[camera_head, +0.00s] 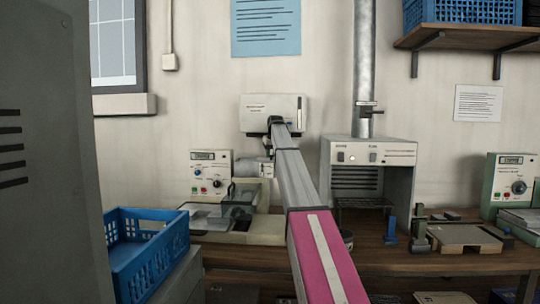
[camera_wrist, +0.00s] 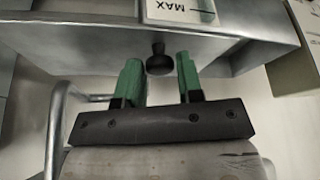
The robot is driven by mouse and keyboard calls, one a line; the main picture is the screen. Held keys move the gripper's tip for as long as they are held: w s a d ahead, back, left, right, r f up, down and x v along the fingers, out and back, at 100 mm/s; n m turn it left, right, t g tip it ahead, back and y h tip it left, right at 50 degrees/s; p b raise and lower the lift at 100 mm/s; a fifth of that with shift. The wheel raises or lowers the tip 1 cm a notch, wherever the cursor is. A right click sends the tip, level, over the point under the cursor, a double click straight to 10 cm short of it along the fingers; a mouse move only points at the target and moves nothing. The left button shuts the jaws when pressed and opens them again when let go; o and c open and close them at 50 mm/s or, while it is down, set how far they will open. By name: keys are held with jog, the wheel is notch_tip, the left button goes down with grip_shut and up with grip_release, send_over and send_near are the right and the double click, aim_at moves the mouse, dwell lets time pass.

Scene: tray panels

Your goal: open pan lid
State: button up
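In the wrist view, my gripper (camera_wrist: 158,66) has two green fingers standing apart. A dark round knob (camera_wrist: 159,58) sits between the fingertips, with a gap visible on each side. The knob is in front of a grey metal panel (camera_wrist: 75,41), which seems to be the pan lid or its housing; I cannot tell which. A pale label reading "MAX" (camera_wrist: 180,10) shows upside down above the knob. In the head view my arm reaches toward the bench instrument with a display (camera_head: 211,176). My fingers and the knob cannot be made out there.
A bent metal bar (camera_wrist: 54,125) is left of my gripper in the wrist view. In the head view, a small hood (camera_head: 395,151) stands right of my arm, on the wooden bench (camera_head: 385,258). A blue crate (camera_head: 150,262) is at the lower left. A white box (camera_head: 250,112) is behind my arm.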

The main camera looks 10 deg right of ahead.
jog(key=shift+o, duration=1.3)
jog(key=shift+r, duration=0.1)
jog(key=v, duration=1)
jog(key=shift+r, duration=0.3)
jog(key=shift+s, duration=0.15)
